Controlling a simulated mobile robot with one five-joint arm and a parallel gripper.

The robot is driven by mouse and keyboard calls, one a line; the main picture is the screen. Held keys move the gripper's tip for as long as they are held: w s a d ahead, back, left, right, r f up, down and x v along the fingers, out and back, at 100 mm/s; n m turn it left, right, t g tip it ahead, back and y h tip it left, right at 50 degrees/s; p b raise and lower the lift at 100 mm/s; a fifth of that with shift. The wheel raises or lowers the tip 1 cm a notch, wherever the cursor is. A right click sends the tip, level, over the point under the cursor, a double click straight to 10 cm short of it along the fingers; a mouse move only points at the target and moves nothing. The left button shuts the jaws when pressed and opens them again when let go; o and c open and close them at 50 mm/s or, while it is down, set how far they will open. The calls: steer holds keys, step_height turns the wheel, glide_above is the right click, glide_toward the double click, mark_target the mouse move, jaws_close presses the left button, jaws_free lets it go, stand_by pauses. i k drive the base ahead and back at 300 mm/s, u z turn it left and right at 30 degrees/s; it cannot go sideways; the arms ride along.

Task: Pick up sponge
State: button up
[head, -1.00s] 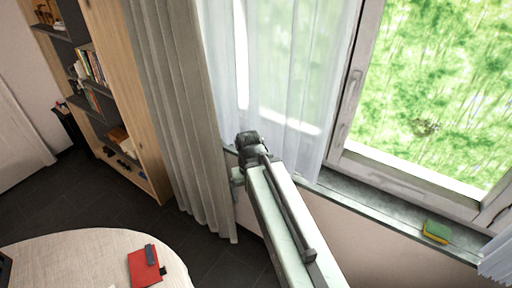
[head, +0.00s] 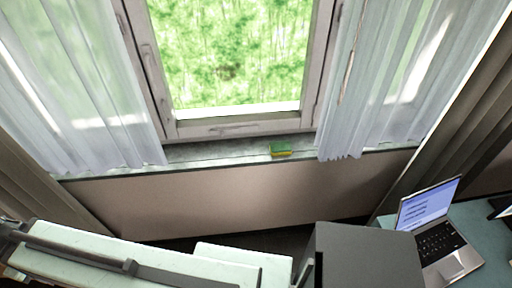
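The sponge (head: 280,149), green and yellow, lies on the grey window sill (head: 215,153), right of the sill's middle. It is close to the sill's front edge and just left of the right white curtain. My arm lies across the bottom left of the head view, well below and left of the sponge. A dark joint of the arm is at the left edge; the fingers of my gripper do not show. Nothing touches the sponge except the sill.
A window with a pale frame (head: 240,127) stands behind the sill. White curtains (head: 345,90) hang on both sides. A laptop (head: 432,230) stands on a teal desk (head: 490,225) at the lower right. A dark grey box-like block (head: 368,258) is at the bottom, left of the laptop.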

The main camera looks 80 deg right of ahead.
mark_target(277, 148)
steer(key=u, duration=0.5)
steer(key=k, duration=0.45)
steer(key=z, duration=1.3)
steer(key=i, duration=0.5)
